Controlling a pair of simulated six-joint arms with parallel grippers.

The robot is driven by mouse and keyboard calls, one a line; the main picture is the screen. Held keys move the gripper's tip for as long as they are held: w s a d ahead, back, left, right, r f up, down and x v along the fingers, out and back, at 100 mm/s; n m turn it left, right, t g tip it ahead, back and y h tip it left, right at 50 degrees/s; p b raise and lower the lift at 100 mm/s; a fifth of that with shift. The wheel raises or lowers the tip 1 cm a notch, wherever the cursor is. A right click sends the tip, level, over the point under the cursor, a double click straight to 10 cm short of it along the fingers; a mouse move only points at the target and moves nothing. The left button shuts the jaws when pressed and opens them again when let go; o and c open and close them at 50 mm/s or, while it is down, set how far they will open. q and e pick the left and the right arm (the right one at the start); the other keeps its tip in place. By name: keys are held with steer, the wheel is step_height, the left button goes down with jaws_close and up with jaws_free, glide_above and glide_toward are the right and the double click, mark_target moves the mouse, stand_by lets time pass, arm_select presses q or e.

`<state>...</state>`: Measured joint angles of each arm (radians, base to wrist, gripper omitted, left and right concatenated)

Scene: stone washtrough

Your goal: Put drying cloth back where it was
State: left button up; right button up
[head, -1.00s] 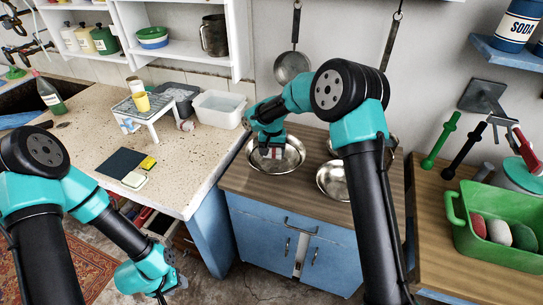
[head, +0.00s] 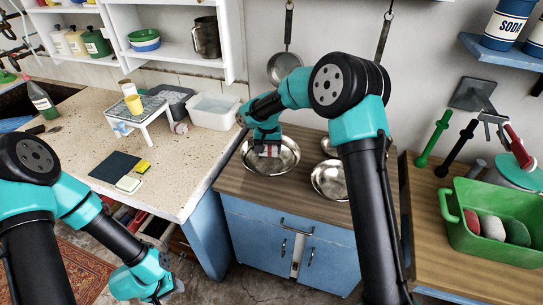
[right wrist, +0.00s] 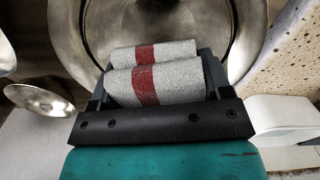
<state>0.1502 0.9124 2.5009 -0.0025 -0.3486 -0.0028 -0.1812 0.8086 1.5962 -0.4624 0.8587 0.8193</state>
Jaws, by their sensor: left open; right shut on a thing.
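The drying cloth (right wrist: 182,84) is a folded light grey cloth with a dark red stripe. My right gripper (right wrist: 152,92) is shut on it, and the cloth shows as two folds between the fingers. In the head view my right gripper (head: 267,144) is over the large metal bowl (head: 288,165) on the wooden counter, with a small bit of the cloth (head: 269,151) showing below it. I cannot tell whether the cloth touches the bowl. My left gripper (head: 164,293) is low at the bottom left, in front of the speckled worktop, open and empty.
A second metal bowl (head: 329,181) stands right of the large one. On the speckled worktop (head: 185,145) are a white rack (head: 151,108), a white tub (head: 214,112), a dark mat (head: 115,167) and sponges. A green basin (head: 490,244) stands at the right.

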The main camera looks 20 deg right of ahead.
steer(key=s+d+r, duration=0.1)
steer(key=s, duration=0.2)
steer(key=s+d+r, duration=0.1)
steer(key=s, duration=0.2)
steer(key=s+d+r, duration=0.1)
steer(key=s+r, duration=0.1)
steer(key=s, duration=0.1)
steer(key=shift+s+d+r, duration=0.1)
steer(key=shift+s, duration=0.1)
